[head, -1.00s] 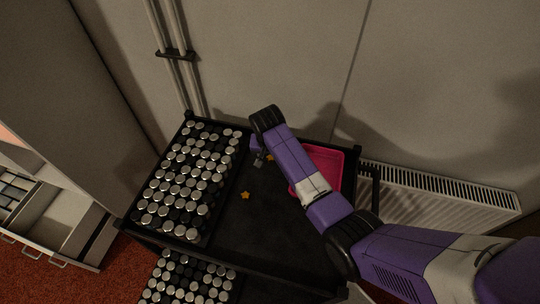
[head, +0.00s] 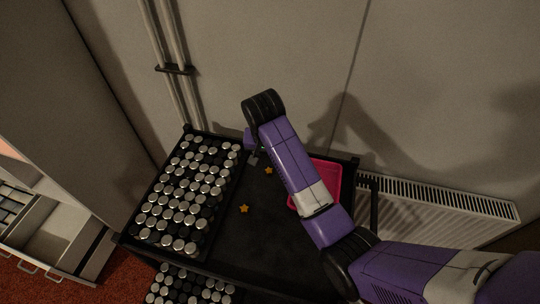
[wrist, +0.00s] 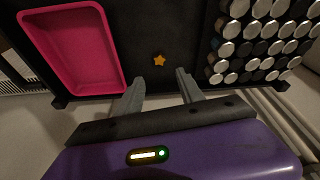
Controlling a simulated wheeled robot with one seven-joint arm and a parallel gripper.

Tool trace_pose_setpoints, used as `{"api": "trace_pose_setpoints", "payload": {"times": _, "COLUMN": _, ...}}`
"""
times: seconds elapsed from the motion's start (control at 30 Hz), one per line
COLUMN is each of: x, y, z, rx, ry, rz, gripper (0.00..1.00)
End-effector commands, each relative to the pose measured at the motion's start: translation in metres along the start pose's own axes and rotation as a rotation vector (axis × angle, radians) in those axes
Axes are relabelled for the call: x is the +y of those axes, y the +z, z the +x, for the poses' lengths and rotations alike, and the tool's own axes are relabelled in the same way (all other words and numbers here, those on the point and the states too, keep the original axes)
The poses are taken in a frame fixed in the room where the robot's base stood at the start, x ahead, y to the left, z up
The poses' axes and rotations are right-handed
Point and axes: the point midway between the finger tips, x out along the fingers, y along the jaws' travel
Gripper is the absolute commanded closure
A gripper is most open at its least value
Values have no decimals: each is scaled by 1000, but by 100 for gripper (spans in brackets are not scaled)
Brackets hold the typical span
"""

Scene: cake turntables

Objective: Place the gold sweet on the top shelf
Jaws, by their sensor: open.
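Two gold star-shaped sweets lie on the black top surface of a cart in the head view: a near one (head: 244,209) and a far one (head: 268,170). The black surface (head: 270,240) is bare around them. My gripper (head: 253,160) is at the back of the cart, just left of the far star; its fingers are small and partly hidden there. In the wrist view my gripper (wrist: 158,82) is open and empty, with one gold star (wrist: 160,60) ahead of the gap between the fingers, apart from them. I cannot tell which shelf the task means.
A pink tray (head: 330,176) stands right of the stars, partly hidden by my arm. Rows of silver-topped jars (head: 170,222) fill the left side, with more jars (head: 185,287) on a lower level. A wall and a radiator (head: 440,205) are close behind. Open drawers (head: 50,220) are at left.

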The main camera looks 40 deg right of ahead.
Motion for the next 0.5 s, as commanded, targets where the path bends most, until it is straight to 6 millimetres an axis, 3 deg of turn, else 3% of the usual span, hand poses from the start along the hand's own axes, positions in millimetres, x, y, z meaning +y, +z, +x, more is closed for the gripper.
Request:
{"api": "trace_pose_setpoints", "payload": {"times": 0.3, "x": 0, "y": 4, "z": -1, "rx": 2, "ry": -4, "rz": -5, "gripper": 55}}
{"api": "trace_pose_setpoints", "payload": {"times": 0.5, "x": 1, "y": 42, "z": 28, "rx": 52, "ry": -66, "rz": -71, "gripper": 55}}
